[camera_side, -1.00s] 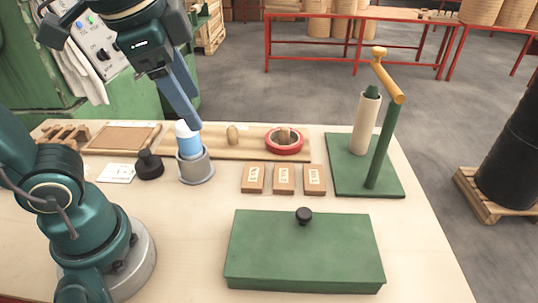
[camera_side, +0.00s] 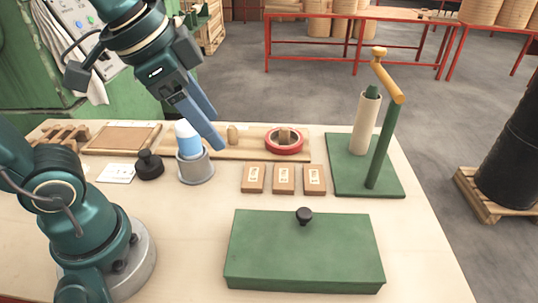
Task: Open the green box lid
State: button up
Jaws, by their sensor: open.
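The green box (camera_side: 303,279) stands at the front of the table, right of the middle. Its flat green lid (camera_side: 270,240) lies closed on top, with a round black knob (camera_side: 304,215) near the lid's back edge. My gripper (camera_side: 208,143) is up and to the left of the box, over the back left part of the table. It is open, with blue-grey fingers pointing down and to the right, clear of the box and knob. The nearer finger hides part of the other one.
A grey cup with a blue-and-white bottle (camera_side: 188,139) stands below my gripper. Three small brown blocks (camera_side: 284,179) lie behind the box. A green stand with a post and yellow arm (camera_side: 385,120) rises at back right. A black stamp-like piece (camera_side: 149,165) sits left of the cup.

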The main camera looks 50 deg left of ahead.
jog(key=w+d+m+g, duration=0.2)
jog(key=w+d+m, duration=0.1)
jog(key=w+m, duration=0.15)
jog(key=m+g, duration=0.3)
jog(key=m, duration=0.1)
send_over(305, 212)
jog(key=shift+n, duration=0.25)
jog(key=f, duration=0.8)
jog(key=shift+w+a, duration=0.3)
jog(key=shift+a, duration=0.05)
jog(key=shift+s+d+f, duration=0.15)
jog(key=shift+f, duration=1.45)
jog(key=shift+s+d+f, duration=0.15)
jog(key=shift+f, duration=1.45)
grip_shut()
